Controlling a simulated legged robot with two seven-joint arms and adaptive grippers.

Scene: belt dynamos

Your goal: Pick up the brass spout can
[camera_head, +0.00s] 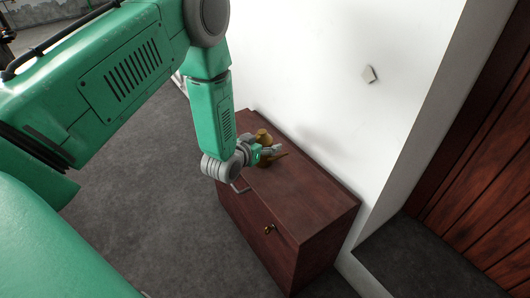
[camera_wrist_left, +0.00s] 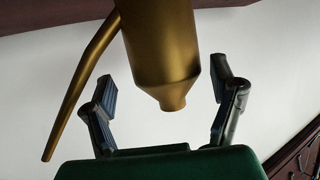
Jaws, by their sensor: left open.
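The brass spout can (camera_head: 264,137) stands on top of a dark red-brown cabinet (camera_head: 312,202) in the head view, partly hidden behind my left gripper (camera_head: 268,153). In the left wrist view the can (camera_wrist_left: 160,45) fills the upper middle, with its narrowed end pointing down in the picture and its long thin spout (camera_wrist_left: 78,95) slanting to the left. My left gripper (camera_wrist_left: 165,98) is open, with one finger on each side of the can's narrowed end. Gaps show between both fingers and the can. My right gripper is in neither view.
A white wall (camera_head: 320,75) stands right behind the cabinet, with a small plate (camera_head: 369,74) on it. A wooden door (camera_head: 485,180) is at the right. The cabinet top is bare to the right of the can. Grey floor (camera_head: 165,200) lies open at the left.

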